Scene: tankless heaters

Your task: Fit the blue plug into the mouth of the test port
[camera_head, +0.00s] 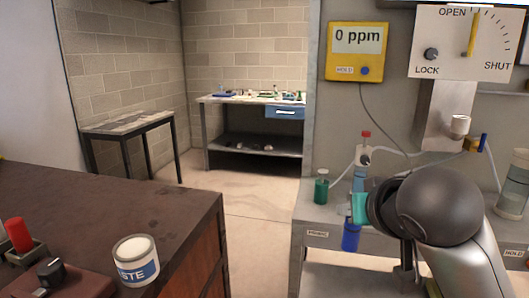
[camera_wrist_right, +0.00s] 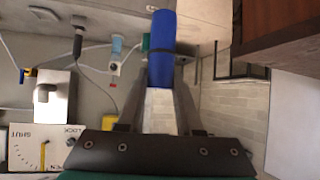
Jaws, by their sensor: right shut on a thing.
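The blue plug (camera_wrist_right: 161,48) is a blue cylinder with a pale block-like lower part, held between the fingers of my right gripper (camera_wrist_right: 160,108) in the right wrist view. In the head view the plug (camera_head: 351,236) shows below my right gripper (camera_head: 359,210), over the front of the grey bench. My left gripper is not in view.
A yellow meter (camera_head: 358,50) reads 0 ppm. A brown table (camera_head: 120,212) holds a white tub (camera_head: 136,258). Open floor lies between.

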